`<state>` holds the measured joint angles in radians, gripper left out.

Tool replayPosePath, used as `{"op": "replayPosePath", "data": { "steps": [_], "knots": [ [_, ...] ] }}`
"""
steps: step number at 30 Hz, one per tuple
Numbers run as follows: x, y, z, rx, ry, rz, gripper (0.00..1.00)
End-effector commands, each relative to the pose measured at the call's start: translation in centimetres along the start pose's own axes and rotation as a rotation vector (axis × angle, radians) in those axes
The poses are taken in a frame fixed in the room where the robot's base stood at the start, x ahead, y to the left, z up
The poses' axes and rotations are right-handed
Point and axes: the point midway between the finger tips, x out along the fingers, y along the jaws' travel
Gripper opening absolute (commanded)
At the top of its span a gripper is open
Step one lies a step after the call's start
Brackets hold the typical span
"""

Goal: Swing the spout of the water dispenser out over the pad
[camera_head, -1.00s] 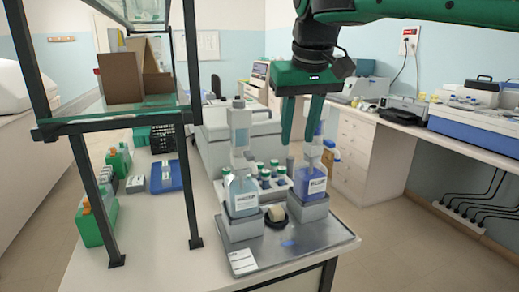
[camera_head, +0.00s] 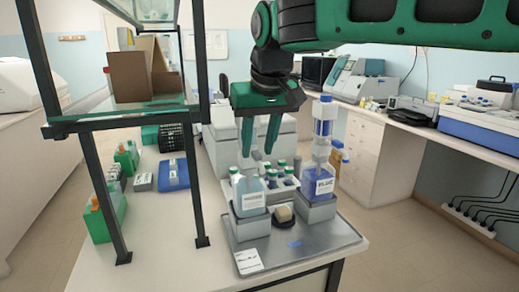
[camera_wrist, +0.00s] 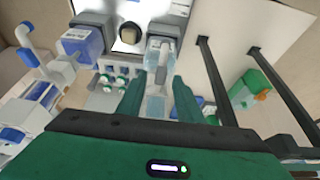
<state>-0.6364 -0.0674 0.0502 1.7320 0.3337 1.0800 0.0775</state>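The water dispenser (camera_head: 250,194) is a pale blue bottle with a white label, standing in a grey holder at the left of the metal tray. It also shows in the wrist view (camera_wrist: 160,52). My gripper (camera_head: 261,153) is open and points down above it. In the wrist view my gripper (camera_wrist: 156,88) has its fingers apart, with the dispenser's clear upper part between or below them; I cannot tell if they touch. The gripper hides the top and the spout in the head view. A round cream pad (camera_head: 283,213) sits in a black ring right of the bottle.
The dark blue dispenser (camera_head: 318,184), with a tall top, stands to the right on the same tray (camera_head: 318,240). Several small green-capped bottles (camera_head: 283,170) stand behind. A frame with dark posts (camera_head: 102,195) rises on the left. The tray's front is mostly clear.

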Motion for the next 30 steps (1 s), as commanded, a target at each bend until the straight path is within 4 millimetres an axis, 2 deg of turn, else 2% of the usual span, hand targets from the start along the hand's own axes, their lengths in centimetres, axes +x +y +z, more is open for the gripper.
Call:
{"op": "replayPosePath", "data": {
  "steps": [5,14,18,21,22,30],
  "knots": [
    [1.2,0.0,0.0,0.0,-0.001,0.0,0.33],
    [1.3,0.0,0.0,0.0,0.0,0.0,0.33],
    [1.3,0.0,0.0,0.0,0.0,0.0,0.0],
    [1.3,0.0,0.0,0.0,0.0,0.0,0.0],
    [1.2,0.8,0.2,0.003,0.001,0.001,0.0],
    [1.3,-0.7,0.0,-0.037,0.0,-0.015,0.0]
  ]
}}
